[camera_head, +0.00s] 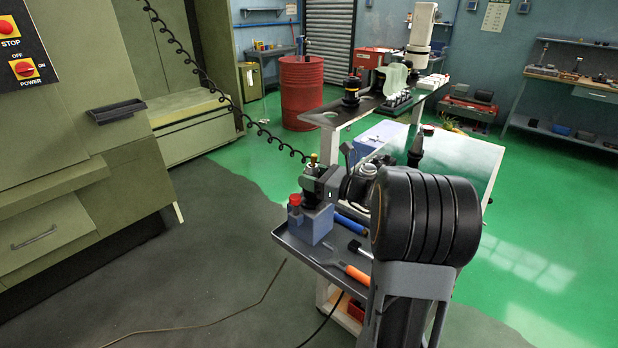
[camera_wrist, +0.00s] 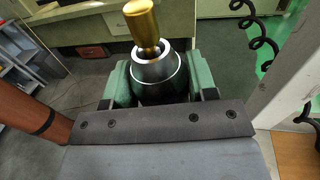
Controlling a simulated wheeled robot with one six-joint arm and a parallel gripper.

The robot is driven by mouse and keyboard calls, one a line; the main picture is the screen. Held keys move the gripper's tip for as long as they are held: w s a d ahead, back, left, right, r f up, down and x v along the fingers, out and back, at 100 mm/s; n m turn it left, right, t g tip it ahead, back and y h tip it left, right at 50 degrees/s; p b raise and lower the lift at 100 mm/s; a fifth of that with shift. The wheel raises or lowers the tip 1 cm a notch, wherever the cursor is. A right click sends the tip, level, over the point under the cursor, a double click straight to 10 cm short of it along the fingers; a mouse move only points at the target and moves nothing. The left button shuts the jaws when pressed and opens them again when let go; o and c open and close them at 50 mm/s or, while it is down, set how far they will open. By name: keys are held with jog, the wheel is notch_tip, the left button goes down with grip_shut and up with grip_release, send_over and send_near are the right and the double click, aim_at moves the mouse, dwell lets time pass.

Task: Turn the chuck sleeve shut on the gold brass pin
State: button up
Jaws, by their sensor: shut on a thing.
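The gold brass pin (camera_wrist: 142,22) stands up out of the mouth of the dark chuck sleeve (camera_wrist: 156,76) in the wrist view. Its narrower shank enters the sleeve's bright ring, and the pin looks tilted slightly left. My gripper (camera_wrist: 158,82) is shut on the sleeve, with a green jaw pad on each side. In the head view my gripper (camera_head: 318,184) is at the blue-grey block (camera_head: 312,226) on the cart's near corner. Only a small gold tip (camera_head: 313,158) of the pin shows there. The lower sleeve is hidden.
A red knob (camera_head: 295,200) stands close beside my gripper. An orange-handled tool (camera_head: 355,273) and a blue-handled tool (camera_head: 350,224) lie on the cart tray (camera_head: 290,246). A coiled black cable (camera_head: 205,75) hangs behind. A dark bench (camera_head: 330,113) stands beyond.

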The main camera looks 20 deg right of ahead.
jog(key=m+h, duration=0.1)
jog(key=m+t+h+b, duration=0.1)
jog(key=t+h+b, duration=0.1)
jog(key=shift+s+a+f+m+h, duration=0.1)
jog(key=shift+f+m+h, duration=0.15)
jog(key=shift+m+h, duration=0.15)
jog(key=shift+m+t+h+b, duration=0.3)
jog(key=shift+m+h+b, duration=0.25)
jog(key=shift+h, duration=0.25)
jog(key=shift+r+h, duration=0.15)
jog(key=shift+h, duration=0.15)
jog(key=o, duration=0.9)
jog(key=shift+r, duration=0.1)
jog(key=shift+s, duration=0.1)
jog(key=v, duration=1.3)
jog(key=shift+s+d, duration=0.2)
jog(key=shift+s, duration=0.05)
